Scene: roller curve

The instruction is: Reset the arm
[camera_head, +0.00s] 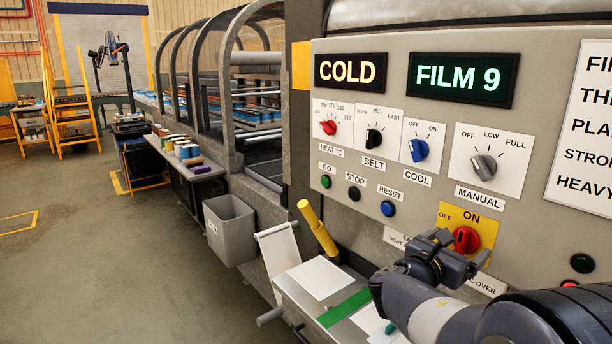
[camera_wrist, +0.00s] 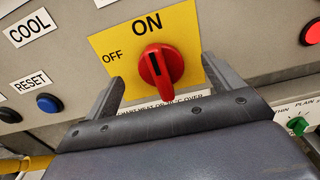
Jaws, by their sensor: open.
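My gripper (camera_head: 462,250) is at the lower right of the head view, in front of the grey control panel. The red knob, also in the head view (camera_head: 466,239), sits on a yellow plate (camera_head: 449,213) marked OFF and ON. My forearm hides the panel's lower part.
Above are the heat knob (camera_head: 328,127), belt knob (camera_head: 374,137), cool knob (camera_head: 419,149) and manual knob (camera_head: 484,166). A blue reset button (camera_head: 388,208) is close by on the left. A yellow handle (camera_head: 317,228) sticks up left of my arm. Open floor lies far left.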

